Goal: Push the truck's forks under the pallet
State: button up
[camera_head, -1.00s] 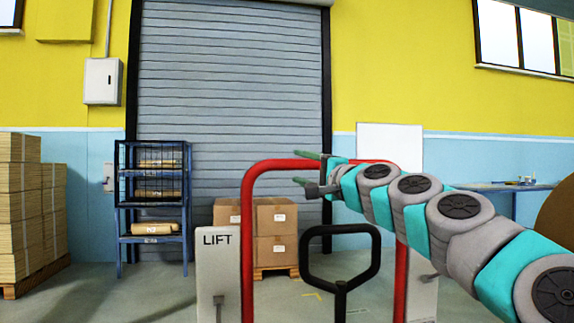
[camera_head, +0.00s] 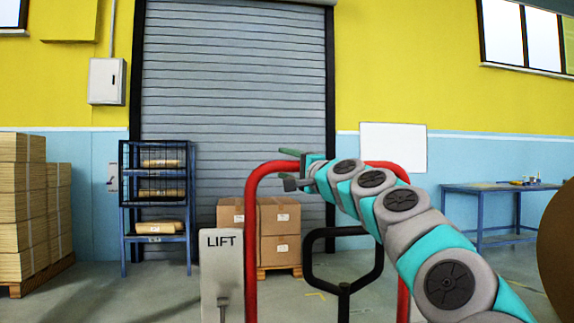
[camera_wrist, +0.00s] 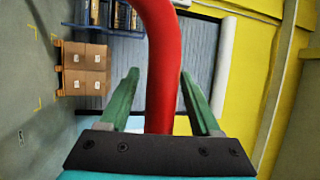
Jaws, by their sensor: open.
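The truck shows as a red tubular frame (camera_head: 251,230), a black loop handle (camera_head: 309,262) and a pale panel marked LIFT (camera_head: 221,268). Its forks are hidden. Beyond it, brown cartons (camera_head: 280,222) stand on a wooden pallet (camera_head: 278,271) before the shutter; the pallet (camera_wrist: 60,67) also shows in the wrist view at upper left. My gripper (camera_head: 288,168) is at the frame's top bar. In the wrist view, the green fingers of my gripper (camera_wrist: 158,85) are open, with the red bar (camera_wrist: 163,60) passing between them; I cannot tell whether they touch it.
Stacked boards (camera_head: 22,210) are at far left. A blue workbench (camera_head: 500,188) and a large brown roll (camera_head: 558,250) are on the right. Grey floor is open between rack and truck.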

jog(key=shift+c, duration=0.2)
grip_shut()
dwell(1.1)
